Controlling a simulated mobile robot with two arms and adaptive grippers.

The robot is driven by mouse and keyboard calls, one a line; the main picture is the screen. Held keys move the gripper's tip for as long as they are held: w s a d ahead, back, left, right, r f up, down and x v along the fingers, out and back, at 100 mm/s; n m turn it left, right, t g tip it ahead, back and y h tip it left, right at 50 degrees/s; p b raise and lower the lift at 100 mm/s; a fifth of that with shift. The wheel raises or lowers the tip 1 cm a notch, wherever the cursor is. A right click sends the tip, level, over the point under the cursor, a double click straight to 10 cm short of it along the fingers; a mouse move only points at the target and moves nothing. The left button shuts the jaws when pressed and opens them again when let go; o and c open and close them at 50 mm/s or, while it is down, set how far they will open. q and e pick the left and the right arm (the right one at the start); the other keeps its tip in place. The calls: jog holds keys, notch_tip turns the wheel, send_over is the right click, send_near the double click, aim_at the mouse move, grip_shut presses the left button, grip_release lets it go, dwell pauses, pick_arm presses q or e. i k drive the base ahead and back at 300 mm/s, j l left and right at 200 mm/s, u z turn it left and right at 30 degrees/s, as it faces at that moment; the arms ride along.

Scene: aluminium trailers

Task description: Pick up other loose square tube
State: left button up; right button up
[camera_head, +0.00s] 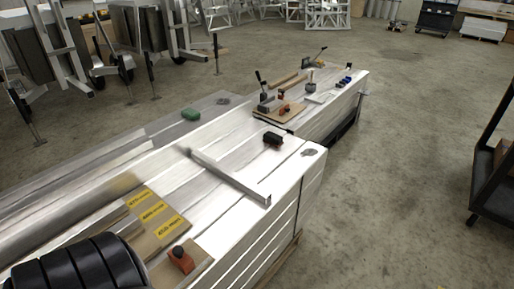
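A loose silver square tube (232,178) lies diagonally across the top of the long aluminium trailer bed (225,150). Its near end rests by the right edge of the bed and shows an open square mouth. Its far end points up and left toward the middle of the bed. No other loose square tube can be clearly made out.
A black block (273,138) lies behind the tube. A wooden board with tools (279,111) lies farther back. Yellow-labelled boards (158,217) and an orange-black tool (181,259) are nearer. A dark shelf cart (496,185) stands right. The floor between is clear.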

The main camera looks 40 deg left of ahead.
aim_at(255, 191)
jog(key=i, duration=2.3)
jog(key=i+u, duration=0.4)
jog(key=i+l+u, duration=0.2)
jog(key=u, duration=0.25)
jog(key=i+l+u, duration=0.4)
jog(key=i+j, duration=0.05)
